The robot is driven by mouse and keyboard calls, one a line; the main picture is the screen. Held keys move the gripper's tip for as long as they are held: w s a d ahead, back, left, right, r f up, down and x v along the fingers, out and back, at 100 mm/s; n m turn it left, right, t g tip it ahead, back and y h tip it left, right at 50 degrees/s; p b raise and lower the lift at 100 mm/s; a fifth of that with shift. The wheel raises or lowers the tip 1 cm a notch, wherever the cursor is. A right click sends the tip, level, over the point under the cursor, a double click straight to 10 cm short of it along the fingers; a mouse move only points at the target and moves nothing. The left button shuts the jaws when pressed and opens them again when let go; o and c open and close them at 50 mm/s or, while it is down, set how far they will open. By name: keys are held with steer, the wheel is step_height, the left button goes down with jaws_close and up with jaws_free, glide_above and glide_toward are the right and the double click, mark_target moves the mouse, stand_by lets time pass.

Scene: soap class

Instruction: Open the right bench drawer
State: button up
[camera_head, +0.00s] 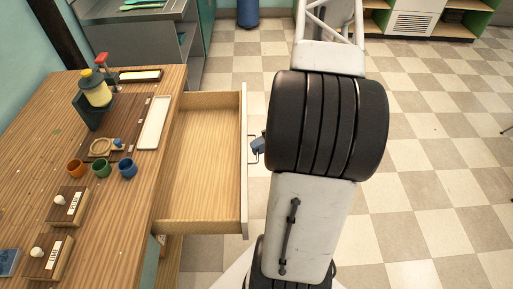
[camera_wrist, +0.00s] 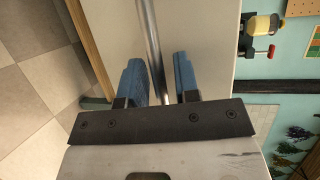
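The bench drawer (camera_head: 205,165), pale wood inside and empty, stands pulled out from the right side of the wooden bench. Its pale front panel (camera_head: 244,205) faces my arm. My gripper's blue fingertips (camera_head: 258,146) are at the drawer's handle (camera_head: 251,152), on the outer side of the front. In the wrist view, my gripper's two blue fingers (camera_wrist: 163,80) stand apart, with the metal handle bar (camera_wrist: 149,30) running between them. A gap shows beside the bar, so the fingers look open around it. My arm hides part of the floor beside the drawer.
The wooden bench top (camera_head: 125,220) holds a yellow-topped dispenser (camera_head: 95,88), a white tray (camera_head: 154,122), several small cups (camera_head: 101,168) and two labelled wooden blocks (camera_head: 67,206). Checkered floor (camera_head: 440,200) is clear to the right.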

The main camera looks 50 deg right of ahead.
steer(key=shift+o, duration=0.4)
steer(key=v, duration=0.7)
steer(key=shift+d, duration=0.35)
steer(key=shift+s+r, duration=0.1)
steer(key=shift+r, duration=0.05)
stand_by(0.4)
steer(key=w+a+r+g+h, duration=0.1)
steer(key=a+r+g, duration=0.1)
steer(key=a+r, duration=0.1)
steer(key=w+a+r+n+g, duration=0.1)
steer(key=w+a+r+g, duration=0.1)
steer(key=r, duration=0.4)
steer(key=w+a+r+n+g+h, duration=0.1)
steer(key=w+a+r, duration=0.1)
steer(key=a+r, duration=0.2)
steer(key=shift+w+a+r+g+h, duration=0.2)
steer(key=shift+w+a+g+h, duration=0.1)
steer(key=shift+a+g, duration=0.1)
steer(key=s+a+r+n+g+h, duration=0.25)
steer(key=a+r+h, duration=0.55)
steer(key=a+r, duration=1.2)
steer(key=s+a+r+t+h, duration=0.4)
steer(key=s+a+r+t, duration=0.1)
steer(key=s+a+r, duration=0.3)
steer(key=shift+s+a+n, duration=0.35)
steer(key=shift+s+a, duration=0.5)
steer(key=shift+s, duration=0.4)
